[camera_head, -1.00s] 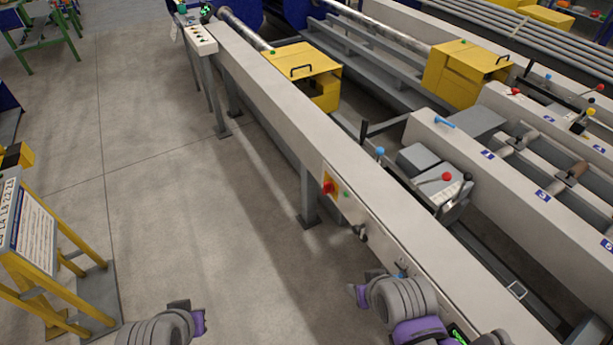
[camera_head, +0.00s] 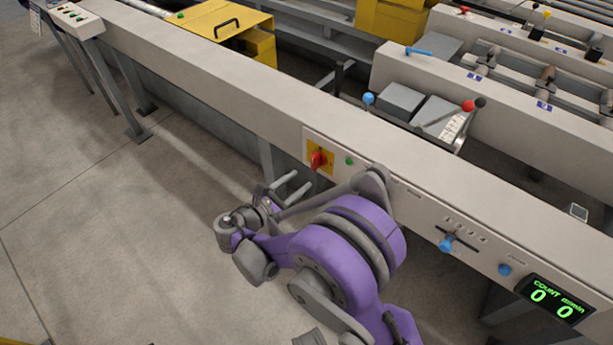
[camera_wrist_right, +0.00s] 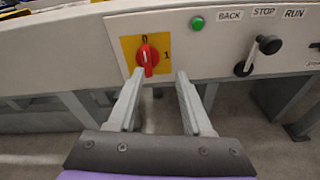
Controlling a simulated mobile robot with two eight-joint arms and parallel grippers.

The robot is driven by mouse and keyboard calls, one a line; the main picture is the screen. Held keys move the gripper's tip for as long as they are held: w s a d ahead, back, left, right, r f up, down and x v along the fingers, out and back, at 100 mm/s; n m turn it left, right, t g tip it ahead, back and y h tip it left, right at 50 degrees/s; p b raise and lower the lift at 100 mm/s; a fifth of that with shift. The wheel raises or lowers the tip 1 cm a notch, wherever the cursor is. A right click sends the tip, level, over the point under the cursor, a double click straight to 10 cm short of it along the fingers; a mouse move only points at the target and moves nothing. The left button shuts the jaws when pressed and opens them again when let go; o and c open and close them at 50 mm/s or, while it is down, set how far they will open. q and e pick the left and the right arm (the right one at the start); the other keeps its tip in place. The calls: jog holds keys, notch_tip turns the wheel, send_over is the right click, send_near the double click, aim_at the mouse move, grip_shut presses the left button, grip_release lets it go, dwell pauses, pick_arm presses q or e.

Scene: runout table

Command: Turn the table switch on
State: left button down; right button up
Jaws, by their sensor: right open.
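The table switch is a red rotary knob (camera_head: 317,160) on a yellow plate (camera_head: 327,146), on the front face of the long grey runout table (camera_head: 235,95). In the right wrist view the red knob (camera_wrist_right: 147,57) sits on its yellow plate (camera_wrist_right: 131,46), marked 0 at the top and 1 at the right. The knob's handle points nearly straight up and down. My right gripper (camera_head: 291,184) is just in front of and below the switch, its two grey fingers apart and empty. In the wrist view its fingertips (camera_wrist_right: 157,80) are below the knob, not around it. My left gripper is out of view.
A green button (camera_wrist_right: 197,24) is right of the switch, with a black lever (camera_wrist_right: 257,52) under BACK, STOP, RUN labels. Blue knobs (camera_head: 447,243) and a lit green counter display (camera_head: 556,298) are further right. Open floor (camera_head: 120,240) lies at left.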

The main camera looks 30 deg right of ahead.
aim_at(312, 163)
notch_tip(312, 163, down, 4)
jog(key=w+a+r+n+h+b, duration=0.1)
jog(key=w+a+n+h+b, duration=0.1)
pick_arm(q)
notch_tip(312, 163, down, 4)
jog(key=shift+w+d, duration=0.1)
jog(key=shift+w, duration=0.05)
pick_arm(e)
jog(key=shift+t, duration=0.4)
jog(key=x, duration=1)
jog(key=shift+d+f, duration=0.1)
jog(key=shift+d, duration=0.05)
jog(key=shift+c, duration=0.2)
grip_shut()
